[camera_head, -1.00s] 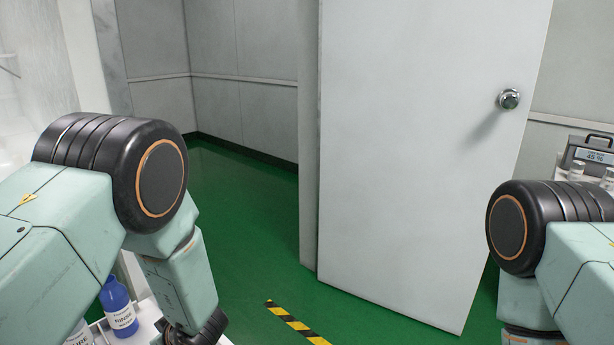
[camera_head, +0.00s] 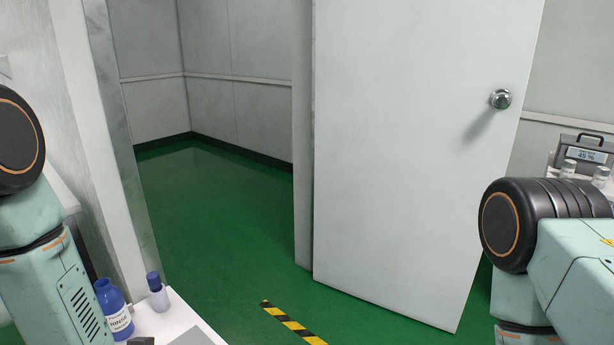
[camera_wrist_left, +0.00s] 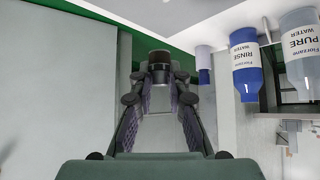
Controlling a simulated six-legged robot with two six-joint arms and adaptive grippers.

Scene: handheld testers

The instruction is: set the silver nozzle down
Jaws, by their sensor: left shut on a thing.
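My left gripper (camera_wrist_left: 160,98) shows in the left wrist view, shut on a short, dark grey cylinder that I take to be the silver nozzle (camera_wrist_left: 160,66). The nozzle is held between the fingertips. It looks dark here, and I cannot tell whether it touches a surface.
A white worktop (camera_head: 180,322) holds a blue rinse bottle (camera_head: 113,310) and a smaller blue-capped bottle (camera_head: 157,293). A pure water bottle (camera_wrist_left: 301,45) shows in the wrist view. A white door (camera_head: 415,150) stands ahead. A case with a display (camera_head: 586,155) is at right.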

